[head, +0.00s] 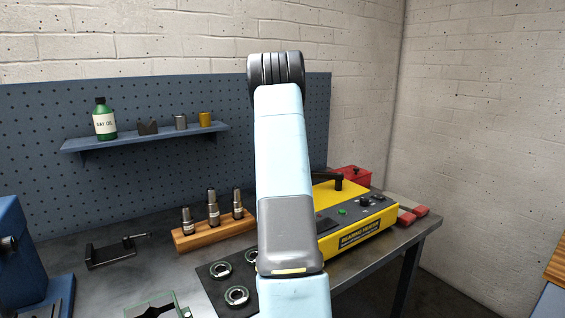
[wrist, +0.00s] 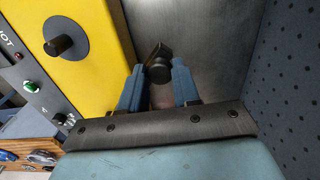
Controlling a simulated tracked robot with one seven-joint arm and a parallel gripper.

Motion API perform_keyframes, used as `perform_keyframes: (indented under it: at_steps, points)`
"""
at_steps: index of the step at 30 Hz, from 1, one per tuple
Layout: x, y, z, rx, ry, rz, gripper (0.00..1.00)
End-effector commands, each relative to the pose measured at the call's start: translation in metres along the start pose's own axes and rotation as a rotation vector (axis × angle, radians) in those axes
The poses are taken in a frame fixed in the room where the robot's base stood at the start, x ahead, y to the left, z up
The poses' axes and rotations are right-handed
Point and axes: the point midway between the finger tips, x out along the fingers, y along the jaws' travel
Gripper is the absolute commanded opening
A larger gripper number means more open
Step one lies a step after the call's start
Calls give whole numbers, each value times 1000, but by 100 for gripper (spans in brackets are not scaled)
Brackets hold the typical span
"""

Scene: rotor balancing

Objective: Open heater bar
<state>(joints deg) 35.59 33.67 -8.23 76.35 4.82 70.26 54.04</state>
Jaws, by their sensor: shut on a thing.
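The yellow bearing heater (head: 355,217) stands on the bench right of my arm in the head view. Its yellow top (wrist: 95,75) fills the left of the wrist view, with a black round post (wrist: 60,46) on it. In the wrist view my gripper (wrist: 157,74) has its two blue fingers closed around a black knob (wrist: 158,69), beside the heater's edge. A short dark piece, seemingly the end of the heater bar (wrist: 160,47), shows just beyond the knob. In the head view my arm hides my gripper and the knob; a dark bar end (head: 321,175) shows behind the arm.
A red box (head: 351,174) stands behind the heater, and red blocks (head: 413,215) lie to its right. A wooden stand (head: 214,233) with metal tools and a dark mat (head: 215,291) with bearing rings are left of my arm. A pegboard (wrist: 290,90) is close on the right in the wrist view.

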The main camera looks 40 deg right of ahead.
Motion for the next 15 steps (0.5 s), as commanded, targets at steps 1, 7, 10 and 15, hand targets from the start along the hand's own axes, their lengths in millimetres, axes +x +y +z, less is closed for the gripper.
perform_keyframes:
  at_steps: [1, 7, 10, 15]
  points:
    - [0, 0, -2, 7, 0, 1, 0]
    - [0, -1, -3, 13, 0, 2, 0]
    - [0, -1, -3, 13, -1, 2, 0]
    - [0, 0, -3, 13, -1, 2, 36]
